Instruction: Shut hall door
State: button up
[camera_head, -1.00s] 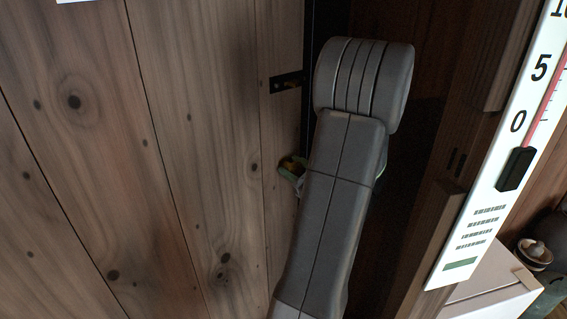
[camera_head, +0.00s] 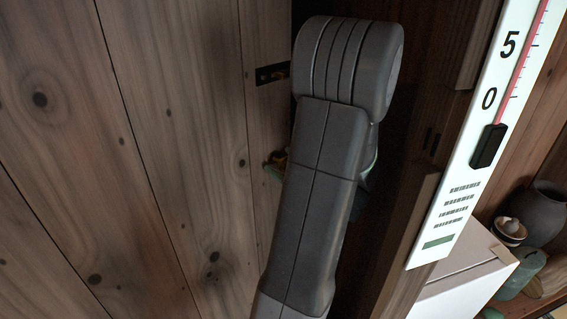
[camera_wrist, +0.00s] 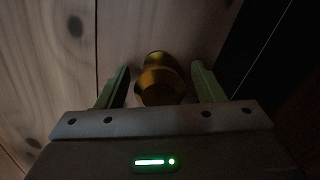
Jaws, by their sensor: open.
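The hall door (camera_head: 150,150) is pale knotty wood planks and fills the left of the head view; its planks also show in the wrist view (camera_wrist: 50,60). A dark gap lies between its right edge and the dark wooden frame (camera_head: 400,245), so it looks ajar. A brass knob (camera_wrist: 162,82) stands out from the door in the wrist view. My gripper (camera_wrist: 160,68) is open, with one green finger on each side of the knob. Contact with the knob cannot be made out. In the head view my arm hides most of the gripper and knob.
A dark metal plate (camera_head: 272,73) sits near the door's edge. A large white thermometer (camera_head: 475,150) hangs at the right by the frame. Beyond it are a pale box (camera_head: 460,285), a dark round pot (camera_head: 545,210) and a small lidded jar (camera_head: 509,231).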

aim_at(272, 123)
notch_tip(272, 123, up, 10)
jog(key=shift+p, duration=0.9)
